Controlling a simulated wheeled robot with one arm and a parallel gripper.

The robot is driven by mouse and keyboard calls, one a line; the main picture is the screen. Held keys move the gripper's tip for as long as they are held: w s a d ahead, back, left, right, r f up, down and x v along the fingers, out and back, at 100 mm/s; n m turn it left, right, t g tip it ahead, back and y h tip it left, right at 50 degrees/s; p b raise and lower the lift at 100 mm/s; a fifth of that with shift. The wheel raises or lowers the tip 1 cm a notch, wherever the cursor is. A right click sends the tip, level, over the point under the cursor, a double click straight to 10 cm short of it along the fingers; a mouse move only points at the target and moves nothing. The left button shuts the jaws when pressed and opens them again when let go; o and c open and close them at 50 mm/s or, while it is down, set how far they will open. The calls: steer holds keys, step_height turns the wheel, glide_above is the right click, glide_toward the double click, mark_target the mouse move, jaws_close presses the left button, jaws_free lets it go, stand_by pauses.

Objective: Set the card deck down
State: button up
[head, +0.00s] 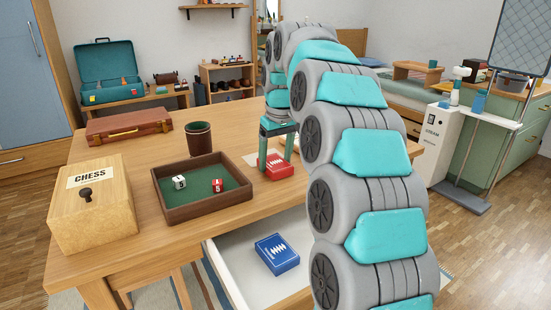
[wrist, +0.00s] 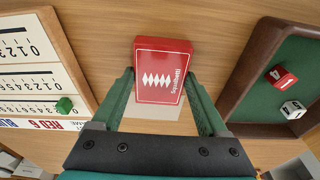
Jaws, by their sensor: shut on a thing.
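A red card deck (head: 277,168) with a white diamond pattern is between the fingers of my gripper (head: 277,152), at the wooden table's surface right of the dice tray. In the wrist view the red deck (wrist: 162,72) shows its face, with the green fingers of my gripper (wrist: 161,80) shut on its two sides. I cannot tell whether its underside touches the table. A pale patch (wrist: 165,118) shows on the wood beside the deck in the wrist view. A blue card deck (head: 278,254) lies in the open white drawer (head: 238,277).
A brown dice tray (head: 180,214) with green lining holds two dice. A dice cup (head: 199,138), a wooden chess box (head: 92,210) and a brown case (head: 130,126) stand on the table. A score board (wrist: 40,70) lies left in the wrist view.

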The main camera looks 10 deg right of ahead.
steer(key=o, duration=1.3)
steer(key=shift+f, duration=0.15)
